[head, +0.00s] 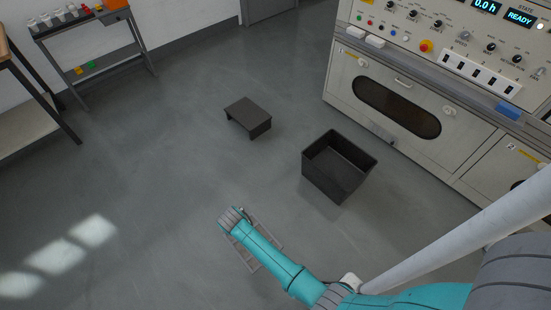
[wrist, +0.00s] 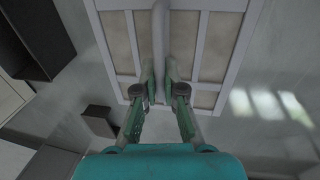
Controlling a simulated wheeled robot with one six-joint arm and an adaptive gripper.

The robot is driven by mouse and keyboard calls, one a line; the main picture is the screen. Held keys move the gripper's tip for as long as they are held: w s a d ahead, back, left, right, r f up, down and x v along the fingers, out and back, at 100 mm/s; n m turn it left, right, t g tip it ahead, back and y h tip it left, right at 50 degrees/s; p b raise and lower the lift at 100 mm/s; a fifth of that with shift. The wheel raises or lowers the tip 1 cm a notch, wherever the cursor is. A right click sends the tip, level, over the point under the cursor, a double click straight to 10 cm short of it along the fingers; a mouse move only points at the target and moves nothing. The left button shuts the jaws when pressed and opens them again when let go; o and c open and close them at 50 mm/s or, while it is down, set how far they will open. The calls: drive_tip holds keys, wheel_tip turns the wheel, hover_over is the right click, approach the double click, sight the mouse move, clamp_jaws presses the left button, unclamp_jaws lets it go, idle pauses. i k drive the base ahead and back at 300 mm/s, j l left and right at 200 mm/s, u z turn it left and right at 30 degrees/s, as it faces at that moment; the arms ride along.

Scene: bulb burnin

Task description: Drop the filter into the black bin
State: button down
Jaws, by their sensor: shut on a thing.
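The filter is a flat panel with a pale frame and beige panes (wrist: 205,48). It fills the upper middle of the wrist view and shows partly behind my arm in the head view (head: 267,241). My gripper (wrist: 160,92) is shut on a pale bar along the filter's middle. In the head view the fingers are mostly hidden by the wrist. The black bin (head: 322,178) stands open-topped on the floor, up and right of the filter in the head view. The filter is apart from it. The bin also seems to show at the wrist view's upper left (wrist: 32,40).
A low dark step stool (head: 248,112) stands left of the bin. A large control cabinet (head: 385,95) is behind the bin at right. A grey shelf cart (head: 85,45) and a bench (head: 30,115) are at upper left. The floor at left is clear.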

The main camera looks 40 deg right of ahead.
sight(336, 171)
drive_tip(key=i, duration=0.75)
drive_tip(key=i+j, duration=0.15)
drive_tip(key=i, duration=0.6)
drive_tip(key=i+z, duration=0.55)
drive_tip(key=z, duration=0.2)
drive_tip(key=i+j+z, duration=0.15)
drive_tip(key=i+z, duration=0.35)
drive_tip(key=z, duration=0.3)
drive_tip(key=i+z, duration=0.15)
drive_tip(key=z, duration=0.3)
drive_tip(key=i+z, duration=0.2)
drive_tip(key=z, duration=0.3)
drive_tip(key=i+j+z, duration=0.1)
drive_tip(key=z, duration=0.35)
